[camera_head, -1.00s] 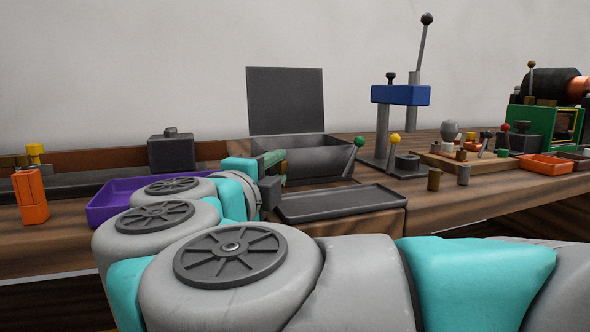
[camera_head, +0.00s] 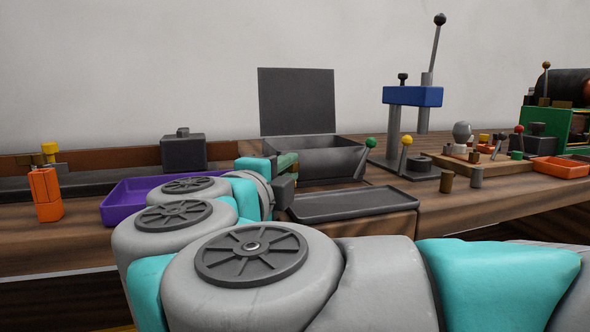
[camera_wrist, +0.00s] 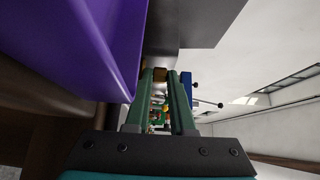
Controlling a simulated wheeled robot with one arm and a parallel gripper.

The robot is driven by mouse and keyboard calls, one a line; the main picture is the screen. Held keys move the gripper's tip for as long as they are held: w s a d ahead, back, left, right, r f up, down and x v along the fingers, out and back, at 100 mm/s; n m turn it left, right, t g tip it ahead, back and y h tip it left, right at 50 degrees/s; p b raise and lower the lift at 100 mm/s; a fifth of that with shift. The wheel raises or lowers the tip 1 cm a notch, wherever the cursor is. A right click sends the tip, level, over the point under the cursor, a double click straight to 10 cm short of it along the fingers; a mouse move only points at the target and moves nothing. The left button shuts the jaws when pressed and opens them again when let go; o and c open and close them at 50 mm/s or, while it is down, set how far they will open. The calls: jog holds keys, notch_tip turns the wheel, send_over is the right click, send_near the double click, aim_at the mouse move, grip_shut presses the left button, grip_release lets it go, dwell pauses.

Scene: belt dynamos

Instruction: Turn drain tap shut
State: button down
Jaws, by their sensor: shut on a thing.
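The drain tap (camera_wrist: 160,73) shows in the wrist view as a small brass-coloured piece between the tips of my gripper (camera_wrist: 163,79). The gripper's two green fingers are shut on it. In the head view my gripper (camera_head: 288,161) is at the left side of the open dark grey tank (camera_head: 325,160), whose lid (camera_head: 297,102) stands upright behind it. There the tap is largely hidden by my fingers and wrist, so I cannot tell how far it is turned.
A purple tray (camera_head: 122,200) lies left of my wrist; its wall (camera_wrist: 105,45) is close in the wrist view. A flat dark tray (camera_head: 352,204) lies in front of the tank. Green-knobbed (camera_head: 370,143) and yellow-knobbed (camera_head: 407,141) levers and a blue press (camera_head: 412,96) stand to the right.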

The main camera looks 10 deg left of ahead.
jog(key=shift+d+r+n+y, duration=0.1)
jog(key=shift+d+n+y, duration=0.05)
jog(key=shift+n+y, duration=0.55)
jog(key=shift+y, duration=0.4)
jog(key=c, duration=1)
grip_release()
jog(key=shift+c, duration=0.2)
jog(key=shift+s, duration=0.1)
jog(key=s+p, duration=0.1)
jog(key=s, duration=0.6)
jog(key=shift+s, duration=0.3)
jog(key=shift+d, duration=0.1)
